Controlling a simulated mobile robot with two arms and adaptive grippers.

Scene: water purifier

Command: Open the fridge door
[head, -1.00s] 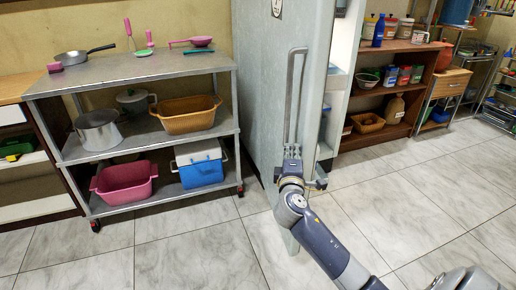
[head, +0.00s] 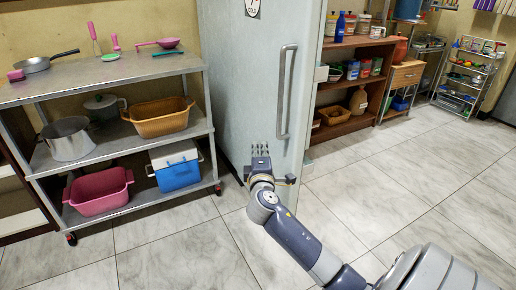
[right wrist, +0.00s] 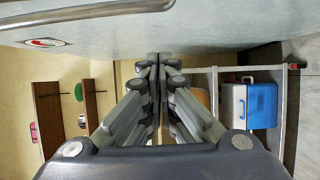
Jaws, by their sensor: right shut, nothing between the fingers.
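The fridge door (head: 240,75) is a tall pale grey-green panel, with a long vertical metal handle (head: 287,90) near its right edge. It stands ajar, with a white inner rack showing past that edge. In the right wrist view the door face (right wrist: 200,25) fills the top, with the handle (right wrist: 85,14) at upper left. My right gripper (head: 260,150) is shut and empty, left of and below the handle, close to the door's outer face. It is not around the handle; whether it touches the door is unclear. Its fingers (right wrist: 160,62) point along the door. My left gripper is not in view.
A metal trolley (head: 120,75) with pots, baskets and a blue-white cooler (head: 177,168) stands left of the door. A wooden shelf unit (head: 355,90) with containers stands to the right. The tiled floor (head: 400,190) at right is clear.

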